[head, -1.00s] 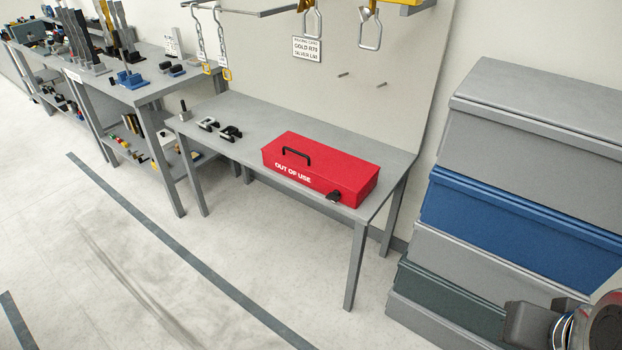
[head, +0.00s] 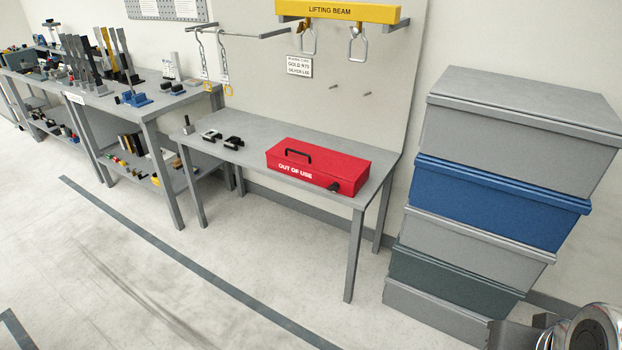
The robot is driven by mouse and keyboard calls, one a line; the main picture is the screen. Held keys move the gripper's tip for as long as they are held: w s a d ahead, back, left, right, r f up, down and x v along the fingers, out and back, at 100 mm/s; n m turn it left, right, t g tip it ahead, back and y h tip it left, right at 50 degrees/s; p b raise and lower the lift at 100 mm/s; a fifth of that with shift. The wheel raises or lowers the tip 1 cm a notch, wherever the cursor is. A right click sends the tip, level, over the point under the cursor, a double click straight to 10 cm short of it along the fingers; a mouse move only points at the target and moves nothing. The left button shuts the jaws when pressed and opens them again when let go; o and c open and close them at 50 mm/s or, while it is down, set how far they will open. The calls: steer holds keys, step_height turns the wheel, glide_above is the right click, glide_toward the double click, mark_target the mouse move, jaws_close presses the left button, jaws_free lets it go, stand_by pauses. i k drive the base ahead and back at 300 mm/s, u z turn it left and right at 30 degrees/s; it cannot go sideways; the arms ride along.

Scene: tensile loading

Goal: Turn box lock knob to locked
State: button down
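A red box (head: 318,163) marked "OUT OF USE" sits closed on the right part of a grey table (head: 255,129). Part of my arm shows at the lower right corner, well away from the box. My gripper's fingers cannot be made out there.
Two dark clamps (head: 222,139) lie on the table left of the box. A stack of grey, blue and green bins (head: 500,200) stands right of the table. A yellow lifting beam (head: 340,12) hangs above. The floor (head: 120,270) in front is clear.

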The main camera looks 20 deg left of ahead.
mark_target(336, 185)
steer(key=z, duration=0.05)
steer(key=k, duration=1.35)
steer(key=u, duration=0.7)
steer(key=i, duration=1)
steer(key=u, duration=0.05)
